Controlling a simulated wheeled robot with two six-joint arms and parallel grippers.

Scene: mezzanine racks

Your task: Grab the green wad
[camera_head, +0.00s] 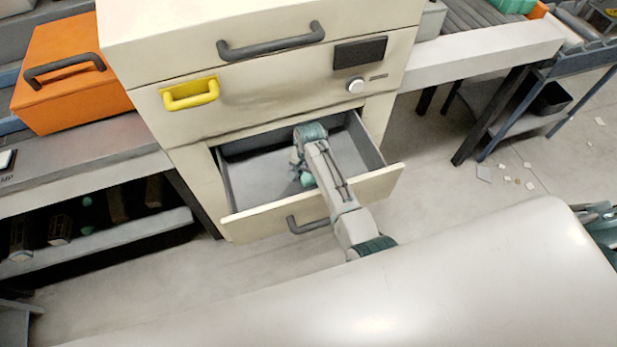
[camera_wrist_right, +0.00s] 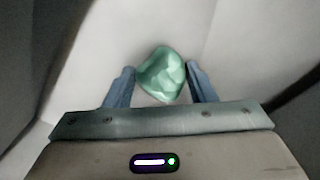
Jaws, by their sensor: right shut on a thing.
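The green wad (camera_wrist_right: 161,76) is a crumpled, pale green lump. In the wrist view it sits between the two blue-grey fingers of my right gripper (camera_wrist_right: 160,70), with a finger against each side. My right gripper is shut on it. In the head view my right arm reaches down into the open drawer (camera_head: 243,177), and a small part of the green wad (camera_head: 307,180) shows beside the gripper. The arm hides most of the gripper there. My left gripper is not in view.
The drawer belongs to a cream cabinet (camera_head: 180,115) with a grey handle and a yellow handle (camera_head: 191,94) above. Drawer walls stand close around my right gripper. An orange case (camera_head: 70,85) sits on the left bench. Small scraps (camera_head: 484,173) lie on the floor at right.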

